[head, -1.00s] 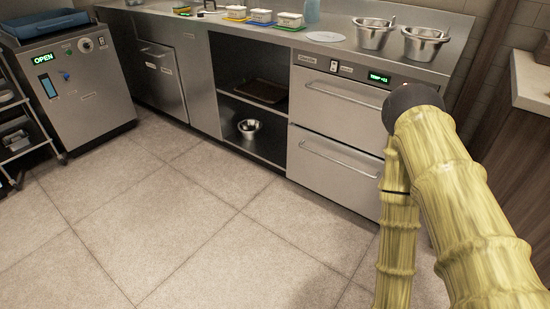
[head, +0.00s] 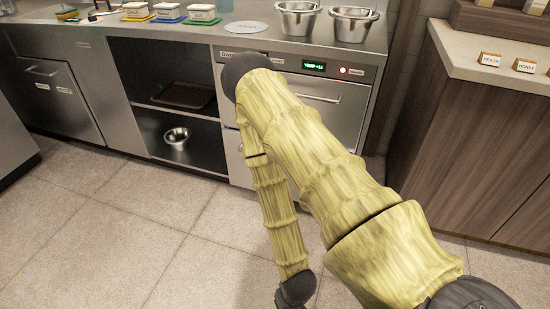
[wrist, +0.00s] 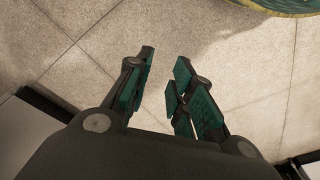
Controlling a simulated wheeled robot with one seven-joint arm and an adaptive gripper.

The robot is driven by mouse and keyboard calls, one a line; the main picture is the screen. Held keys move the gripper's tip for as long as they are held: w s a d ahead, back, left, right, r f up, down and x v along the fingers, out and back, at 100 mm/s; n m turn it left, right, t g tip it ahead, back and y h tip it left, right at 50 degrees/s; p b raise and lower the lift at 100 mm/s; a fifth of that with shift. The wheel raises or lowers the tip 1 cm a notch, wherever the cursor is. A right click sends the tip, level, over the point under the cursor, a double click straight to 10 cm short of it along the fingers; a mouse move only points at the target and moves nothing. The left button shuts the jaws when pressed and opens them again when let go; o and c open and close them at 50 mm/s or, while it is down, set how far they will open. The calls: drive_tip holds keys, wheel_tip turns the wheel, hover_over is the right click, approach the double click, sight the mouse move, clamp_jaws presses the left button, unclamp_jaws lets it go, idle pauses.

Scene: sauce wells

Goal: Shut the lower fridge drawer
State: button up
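The steel fridge unit stands under the counter in the head view. Its upper drawer (head: 335,118) shows its handle to the right of my arm and looks flush. The lower drawer (head: 236,162) is mostly hidden behind my arm; only a strip at its left shows, so I cannot tell how far out it is. My gripper (wrist: 165,60) shows in the wrist view with its fingers apart and nothing between them. It is over bare floor tiles, and no drawer is recognisable there.
An open shelf bay with a metal bowl (head: 177,138) and a tray (head: 184,95) is left of the fridge. Steel pans (head: 297,18) sit on the counter. A wooden cabinet (head: 480,150) stands at right. The floor (head: 110,235) at left is clear.

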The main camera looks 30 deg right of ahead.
drive_tip(key=w+d+f+m+t+b, duration=0.1)
drive_tip(key=w+d+m+t+b, duration=0.2)
drive_tip(key=w, duration=0.6)
drive_tip(key=w+d+f+m+t+h+b, duration=0.1)
drive_tip(key=w+d+m+t+b, duration=0.2)
drive_tip(key=w, duration=0.7)
drive_tip(key=w+d+f+m+t+b, duration=0.15)
drive_tip(key=w+m+t+b, duration=0.25)
drive_tip(key=w, duration=0.5)
drive_tip(key=w+d+r+m+t+h+b, duration=0.3)
drive_tip(key=w+d+r+m+h+b, duration=0.15)
drive_tip(key=d, duration=0.45)
drive_tip(key=w+d+r+m+t+h+b, duration=0.35)
drive_tip(key=w+d+r+m, duration=0.25)
drive_tip(key=d, duration=0.4)
drive_tip(key=b+x, duration=0.4)
drive_tip(key=x, duration=0.5)
drive_tip(key=shift+w+d+b, duration=0.15)
drive_tip(key=shift+w+b, duration=0.15)
drive_tip(key=shift+w, duration=0.1)
drive_tip(key=shift+c, duration=0.5)
clamp_jaws()
